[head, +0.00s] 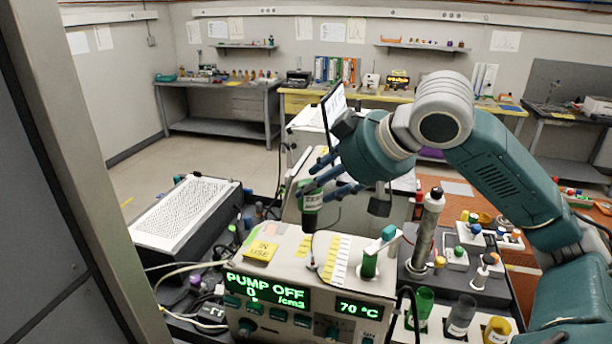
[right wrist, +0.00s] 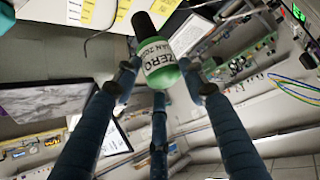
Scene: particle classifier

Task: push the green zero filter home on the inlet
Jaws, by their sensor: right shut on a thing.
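The green zero filter (head: 312,201), with a white ZERO label and a black end, is in my right gripper (head: 322,181) in the head view. Its black end points down over the top of the instrument (head: 262,265). I cannot tell whether it touches anything there. In the right wrist view the filter (right wrist: 157,64) sits between the dark fingers of the gripper (right wrist: 163,80), its black end towards the top of the picture. The inlet cannot be made out; the filter or fingers may hide it. My left gripper is not in view.
The instrument's display (head: 266,291) reads PUMP OFF and 0 /cm3; a smaller one (head: 358,309) reads 70 °C. A green piece with a T-shaped top (head: 370,262) stands right of the filter. A metal cylinder (head: 426,230) and several coloured cups stand further right. A perforated box (head: 185,212) lies left.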

